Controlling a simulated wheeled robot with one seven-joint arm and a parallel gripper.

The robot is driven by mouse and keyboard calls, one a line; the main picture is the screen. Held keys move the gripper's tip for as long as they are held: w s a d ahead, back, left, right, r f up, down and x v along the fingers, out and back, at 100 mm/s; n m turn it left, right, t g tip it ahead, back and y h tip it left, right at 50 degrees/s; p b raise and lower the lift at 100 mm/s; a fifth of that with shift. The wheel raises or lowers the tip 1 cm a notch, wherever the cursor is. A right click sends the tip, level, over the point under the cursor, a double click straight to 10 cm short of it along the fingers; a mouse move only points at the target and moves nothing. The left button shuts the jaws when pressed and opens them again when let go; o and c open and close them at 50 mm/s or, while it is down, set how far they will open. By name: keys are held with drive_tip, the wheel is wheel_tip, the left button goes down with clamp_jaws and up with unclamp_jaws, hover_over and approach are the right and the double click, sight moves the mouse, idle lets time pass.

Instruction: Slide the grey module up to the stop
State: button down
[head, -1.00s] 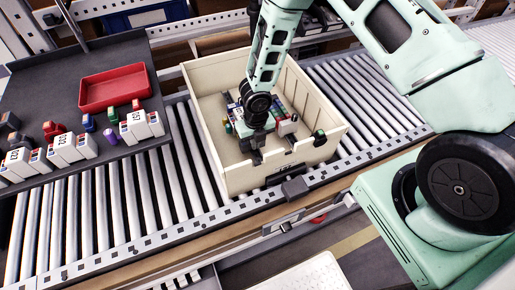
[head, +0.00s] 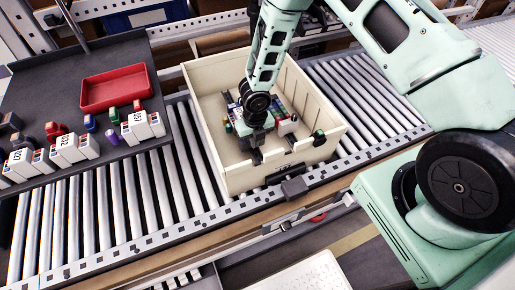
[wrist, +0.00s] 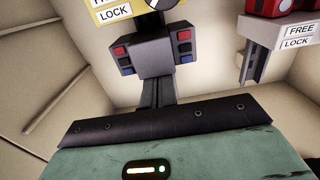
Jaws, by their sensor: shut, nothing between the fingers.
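I cannot make out which part is the stop. My gripper (head: 257,128) is down inside the cream crate (head: 295,150), shut and empty. In the wrist view its dark front edge lies below the module; its fingertips cannot be made out. In the head view my gripper and arm hide the module.
A second rail stands right of the module, with white FREE and LOCK labels (wrist: 298,37) and a red part above. The crate walls close in around my gripper. The crate stands on a roller conveyor (head: 180,190). A dark table with a red tray (head: 115,88) is at left.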

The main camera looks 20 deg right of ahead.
drive_tip(key=shift+w+p, duration=0.85)
drive_tip(key=shift+p, duration=0.4)
idle(2.2)
drive_tip(key=shift+s+b, duration=0.3)
drive_tip(key=shift+s, duration=0.1)
idle(0.6)
drive_tip(key=shift+r, duration=0.15)
drive_tip(key=shift+r+p, duration=0.9)
wheel_tip(320, 180, up, 13)
drive_tip(key=s+p, duration=0.1)
drive_tip(key=p, duration=0.9)
